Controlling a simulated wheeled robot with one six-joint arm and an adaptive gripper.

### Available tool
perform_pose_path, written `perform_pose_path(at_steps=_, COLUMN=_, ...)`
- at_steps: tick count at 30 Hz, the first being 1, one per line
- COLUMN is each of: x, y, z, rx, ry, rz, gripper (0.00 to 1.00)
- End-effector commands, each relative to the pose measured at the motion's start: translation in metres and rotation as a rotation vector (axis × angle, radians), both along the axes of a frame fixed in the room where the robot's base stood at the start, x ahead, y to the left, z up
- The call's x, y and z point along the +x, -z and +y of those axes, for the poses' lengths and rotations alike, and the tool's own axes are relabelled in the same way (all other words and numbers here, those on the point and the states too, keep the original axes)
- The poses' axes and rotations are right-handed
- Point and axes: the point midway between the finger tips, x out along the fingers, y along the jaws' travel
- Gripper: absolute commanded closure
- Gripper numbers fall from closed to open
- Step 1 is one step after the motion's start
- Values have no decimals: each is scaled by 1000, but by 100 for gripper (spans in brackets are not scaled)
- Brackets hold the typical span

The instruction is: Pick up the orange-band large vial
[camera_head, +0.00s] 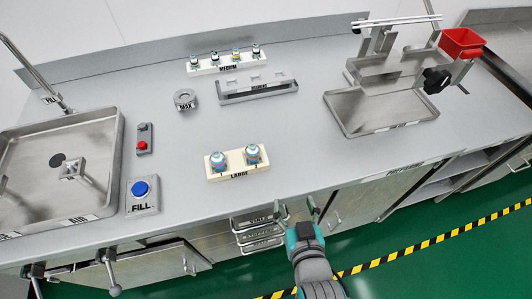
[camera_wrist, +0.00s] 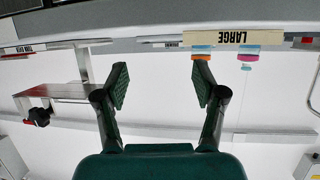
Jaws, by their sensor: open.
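The wrist view appears upside down. There, the orange-band large vial (camera_wrist: 201,56) sits at the rack marked LARGE (camera_wrist: 222,39), on the side toward the steel stand. By that layout it is the right vial (camera_head: 252,155) on the cream LARGE rack (camera_head: 236,172) in the head view, where its band colour is too small to tell. A second large vial with a pink band (camera_wrist: 247,56) stands beside it, left in the head view (camera_head: 218,161). My gripper (camera_head: 297,211) is open and empty, in front of the counter's edge, apart from the rack. Its spread fingers show in the wrist view (camera_wrist: 161,85).
A MEDIUM rack (camera_head: 203,67) with several small vials stands at the back. A steel holder (camera_head: 257,94) and a round MAX piece (camera_head: 184,98) lie between. A sink (camera_head: 25,140) is left; a steel stand (camera_head: 390,62) and red bin (camera_head: 460,42) are right.

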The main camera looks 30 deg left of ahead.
Motion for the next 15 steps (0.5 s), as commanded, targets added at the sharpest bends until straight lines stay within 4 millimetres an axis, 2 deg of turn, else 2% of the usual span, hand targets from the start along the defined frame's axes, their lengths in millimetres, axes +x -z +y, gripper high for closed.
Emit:
perform_pose_path(at_steps=1, x=2, y=-12, z=20, rx=2, ry=-35, rz=-4, gripper=30)
perform_pose_path(at_steps=6, x=-1, y=-35, z=62, rx=-11, ry=-113, rz=3, gripper=30)
perform_pose_path(at_steps=11, x=-3, y=-44, z=79, rx=-17, ry=-146, rz=7, gripper=30)
perform_pose_path(at_steps=15, x=5, y=-40, z=92, rx=-20, ry=-151, rz=9, gripper=30)
